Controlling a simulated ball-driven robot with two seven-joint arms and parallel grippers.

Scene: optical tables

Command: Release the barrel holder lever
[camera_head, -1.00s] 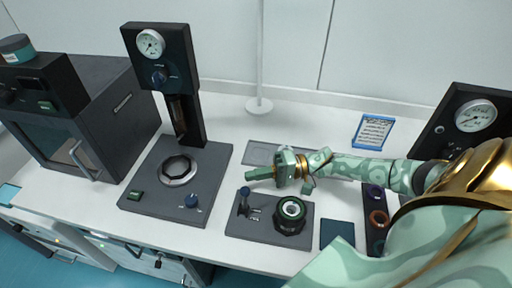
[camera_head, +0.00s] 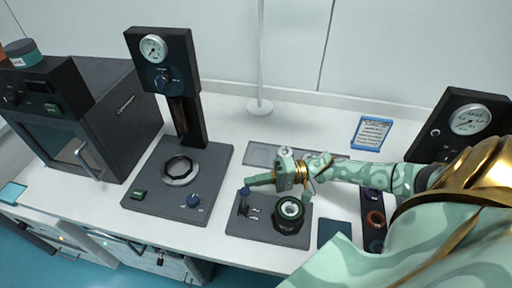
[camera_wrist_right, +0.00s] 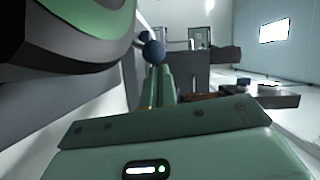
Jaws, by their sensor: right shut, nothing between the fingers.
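The barrel holder (camera_head: 265,225) is a dark plate with a round black and green barrel seat (camera_head: 289,209) on its right. Its lever stands upright on the left side, topped by a blue knob (camera_head: 244,191). My right gripper (camera_head: 250,182) is shut and empty, with its fingertips right at the knob. I cannot tell whether they touch it. In the right wrist view the blue knob (camera_wrist_right: 153,52) lies just beyond the fingertips (camera_wrist_right: 161,72), and the green-rimmed seat (camera_wrist_right: 85,25) is large at the upper left. My left gripper is out of view.
A press-like station with a gauge (camera_head: 153,48) and a dark base (camera_head: 150,205) stands left of the holder. A dark oven (camera_head: 75,140) is farther left. A grey tray (camera_head: 262,155) lies behind my gripper. A dark square pad (camera_head: 334,232) lies right of the holder.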

